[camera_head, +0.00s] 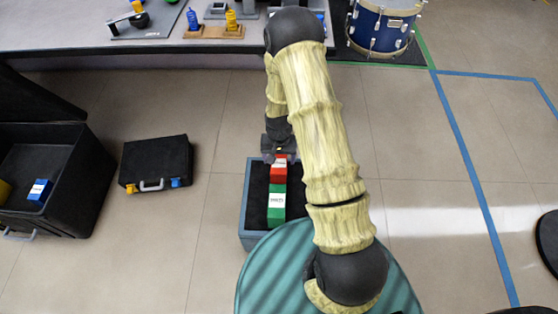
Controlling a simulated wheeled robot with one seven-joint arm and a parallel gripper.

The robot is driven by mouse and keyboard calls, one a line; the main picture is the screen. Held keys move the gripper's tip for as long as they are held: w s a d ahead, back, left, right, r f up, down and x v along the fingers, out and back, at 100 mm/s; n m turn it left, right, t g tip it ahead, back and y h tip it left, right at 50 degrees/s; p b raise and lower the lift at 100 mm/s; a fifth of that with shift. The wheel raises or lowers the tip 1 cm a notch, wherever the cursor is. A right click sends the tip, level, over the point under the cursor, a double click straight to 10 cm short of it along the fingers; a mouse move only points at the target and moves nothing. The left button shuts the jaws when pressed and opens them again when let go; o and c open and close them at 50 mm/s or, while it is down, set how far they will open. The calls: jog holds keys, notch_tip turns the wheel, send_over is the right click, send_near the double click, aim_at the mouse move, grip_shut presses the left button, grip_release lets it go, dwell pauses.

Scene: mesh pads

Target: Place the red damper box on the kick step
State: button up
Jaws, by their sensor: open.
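The red damper box (279,173) lies in a blue-grey, dark-lined tray (243,208) on the floor in front of me. It sits at the far end of a row, touching a green box (276,205) with a white label. My gripper (280,157) is open, right at the far end of the red box and partly covering it. I cannot tell whether the fingers are around the box or just above it. I cannot tell for sure which thing is the kick step.
A raised grey platform (150,45) with pedals and small yellow and blue items spans the top left. A blue drum (382,28) stands top right. A black case (156,163) and an open black bin (75,195) with a blue box (40,191) are left.

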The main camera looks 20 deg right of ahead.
notch_tip(320, 180, up, 7)
jog(key=shift+f+p, duration=0.2)
jog(key=shift+p, duration=0.95)
jog(key=s+r+n+t, duration=0.1)
jog(key=s+r, duration=0.6)
jog(key=r, duration=0.4)
jog(key=s+r+n+t, duration=0.1)
jog(key=s+r+n, duration=0.1)
jog(key=s+r, duration=0.5)
notch_tip(320, 180, up, 5)
jog(key=shift+s+r+n+t, duration=0.1)
jog(key=shift+s+n+t, duration=0.05)
jog(key=shift+n+t, duration=0.15)
jog(key=p+v, duration=0.2)
jog(key=p, duration=0.1)
jog(key=shift+w+r, duration=0.2)
jog(key=shift+r, duration=0.3)
